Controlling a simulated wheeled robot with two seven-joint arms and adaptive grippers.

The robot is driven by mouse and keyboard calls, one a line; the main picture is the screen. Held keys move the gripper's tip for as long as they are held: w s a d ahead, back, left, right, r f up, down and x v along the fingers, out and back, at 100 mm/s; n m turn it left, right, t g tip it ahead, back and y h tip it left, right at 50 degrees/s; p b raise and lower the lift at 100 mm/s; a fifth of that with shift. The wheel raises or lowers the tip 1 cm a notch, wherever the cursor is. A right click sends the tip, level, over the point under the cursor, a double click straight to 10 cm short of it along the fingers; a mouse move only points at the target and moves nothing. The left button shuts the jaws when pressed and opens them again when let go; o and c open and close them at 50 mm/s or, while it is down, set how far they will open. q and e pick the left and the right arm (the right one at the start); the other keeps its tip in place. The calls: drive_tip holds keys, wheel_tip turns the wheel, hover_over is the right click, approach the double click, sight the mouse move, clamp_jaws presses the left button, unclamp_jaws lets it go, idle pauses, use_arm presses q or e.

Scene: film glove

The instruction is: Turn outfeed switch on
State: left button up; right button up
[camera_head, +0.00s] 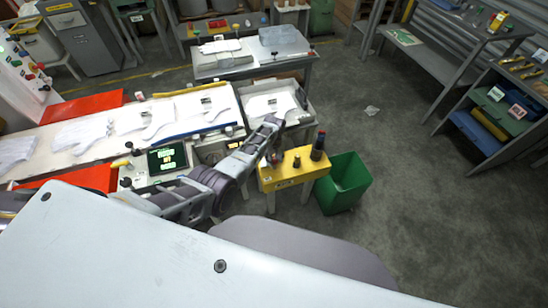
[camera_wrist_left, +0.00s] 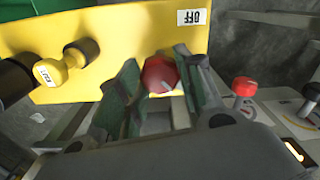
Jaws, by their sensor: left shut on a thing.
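A yellow switch box (camera_head: 290,181) stands near the middle of the head view, right of the conveyor. It fills the upper part of the left wrist view (camera_wrist_left: 110,30). A white OFF label (camera_wrist_left: 192,17) sits on it, upside down in that view. My left gripper (camera_head: 274,155) reaches the box's left end. In the left wrist view its two fingers stand on either side of a red round knob (camera_wrist_left: 160,75), and it is shut on this knob. The knob's stem and base are hidden. I cannot read any ON label. My right gripper is not in view.
The box also carries a yellow knob (camera_wrist_left: 72,62) and a dark cylinder (camera_head: 318,146). Another red knob (camera_wrist_left: 245,86) is close by on grey equipment. A green bin (camera_head: 345,184) stands right of the box. A lit panel (camera_head: 168,158) lies left. Open floor extends right.

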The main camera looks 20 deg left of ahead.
use_arm(q)
drive_tip(key=m, duration=0.3)
drive_tip(key=shift+m+p, duration=0.4)
drive_tip(key=shift+m, duration=1.9)
drive_tip(key=o, duration=1)
drive_tip(key=shift+o, duration=0.2)
drive_tip(key=shift+r, duration=0.2)
wheel_tip(320, 180, up, 12)
drive_tip(key=shift+f, duration=0.25)
